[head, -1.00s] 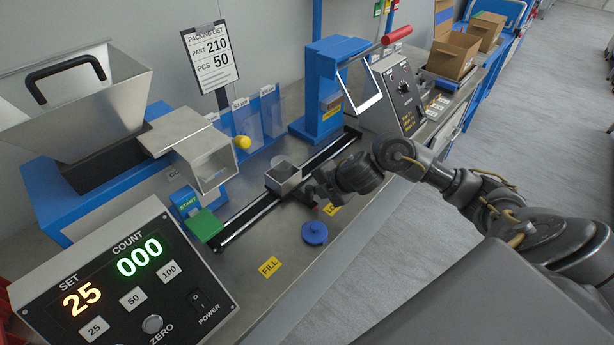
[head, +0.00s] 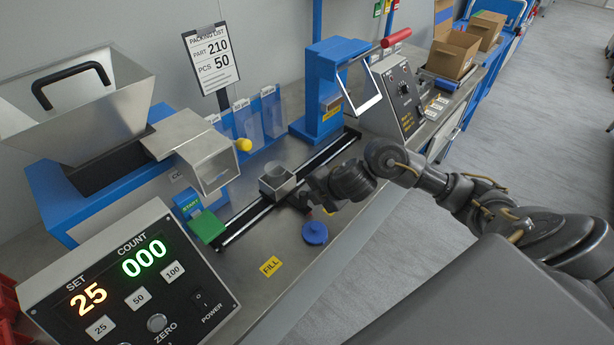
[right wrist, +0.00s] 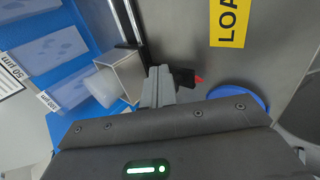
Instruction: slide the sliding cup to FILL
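My right gripper (head: 301,197) is at the cup's front side. In the right wrist view its fingers (right wrist: 158,86) are close together beside the cup (right wrist: 122,78), and a dark piece with a red tip (right wrist: 188,77) sticks out past them. The fingers appear closed on the cup's handle, though the contact is mostly hidden. My left gripper is not in view.
A blue round knob (head: 315,232) stands on the bench in front of the track. A metal chute (head: 212,165) overhangs near the START block. The counter box (head: 130,285) showing 25 and 000 fills the front left. A blue press (head: 325,95) stands at the track's far end.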

